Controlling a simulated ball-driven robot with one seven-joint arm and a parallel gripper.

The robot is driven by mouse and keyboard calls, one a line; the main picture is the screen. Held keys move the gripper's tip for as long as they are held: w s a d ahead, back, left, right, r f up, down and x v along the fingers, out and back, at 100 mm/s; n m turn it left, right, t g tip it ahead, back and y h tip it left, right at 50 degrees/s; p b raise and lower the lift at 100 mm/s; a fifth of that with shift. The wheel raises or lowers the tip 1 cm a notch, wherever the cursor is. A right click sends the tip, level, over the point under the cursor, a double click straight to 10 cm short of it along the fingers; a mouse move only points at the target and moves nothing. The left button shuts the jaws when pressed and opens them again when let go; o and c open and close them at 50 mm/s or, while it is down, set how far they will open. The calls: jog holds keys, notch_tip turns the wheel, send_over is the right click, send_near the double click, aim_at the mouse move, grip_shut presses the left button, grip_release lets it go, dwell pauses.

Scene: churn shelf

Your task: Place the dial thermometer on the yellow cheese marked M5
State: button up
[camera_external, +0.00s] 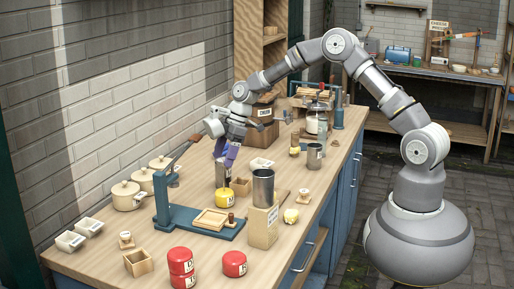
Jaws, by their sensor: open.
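A yellow round cheese (225,198) with a pale label stands on the bench beside the blue press. The marking on its label is too small to read for certain. My gripper (226,157), with purple fingers, is open above this cheese and points down. A narrow grey upright thing (221,173) shows between the fingers and the cheese; I cannot tell whether it is the dial thermometer or whether it touches the cheese. Two small pieces with pale round tops, one at the front left (126,240) and one at the right edge (304,195), may be dials, but this is unclear.
The blue press (200,222) with a wooden tray stands left of the cheese. A metal cup on a wooden block (263,225) stands close on the right. Red cheeses (234,264), a wooden box (138,263) and cream pots (126,195) stand nearby.

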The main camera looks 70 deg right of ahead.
jog(key=s+a+r+m+t+h+p, duration=0.1)
jog(key=s+r+m+t+h, duration=0.15)
jog(key=r, duration=1.65)
jog(key=s+a+r+m+t+h, duration=0.15)
jog(key=r+t, duration=0.25)
jog(key=r, duration=1.5)
jog(key=s+r+m+t, duration=0.3)
jog(key=s+r, duration=0.5)
jog(key=r, duration=0.3)
jog(key=s+a+r+m+t, duration=0.1)
jog(key=s+r+m+t, duration=0.2)
jog(key=s+r, duration=0.5)
notch_tip(320, 180, up, 4)
jog(key=shift+r, duration=0.1)
